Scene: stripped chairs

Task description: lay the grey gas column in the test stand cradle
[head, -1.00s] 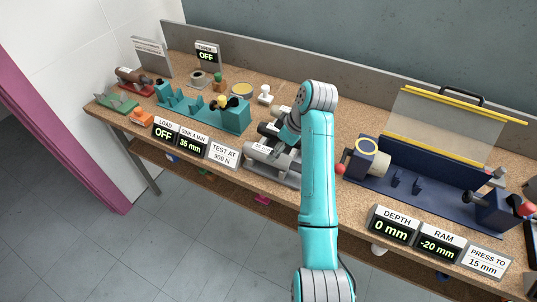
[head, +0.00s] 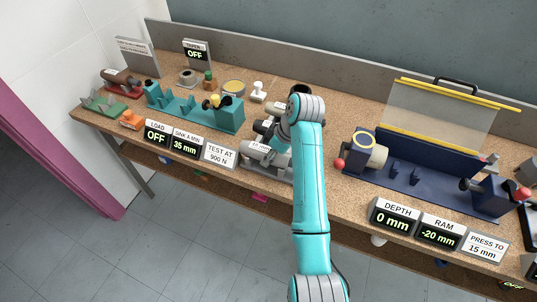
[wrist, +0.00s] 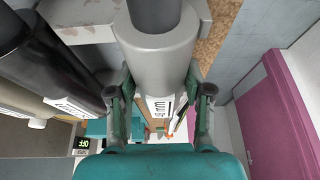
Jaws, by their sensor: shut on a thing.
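The grey gas column (head: 259,153) lies lengthwise at the bench's front edge, at a grey rack (head: 270,173). In the wrist view the column (wrist: 158,62) has a light grey body, a darker rod at its near end and a white label. My gripper (wrist: 160,98) is shut on it, one finger on each side. In the head view my gripper (head: 279,145) is partly hidden by my arm. I cannot tell whether the column still touches the rack. The teal test stand (head: 195,112) with its upright cradle supports stands to the left and is empty.
Signs (head: 187,145) line the front edge before the test stand. The navy press (head: 430,185) with a clear guard stands right. Small parts (head: 234,87) and a grey back rail lie behind the stand.

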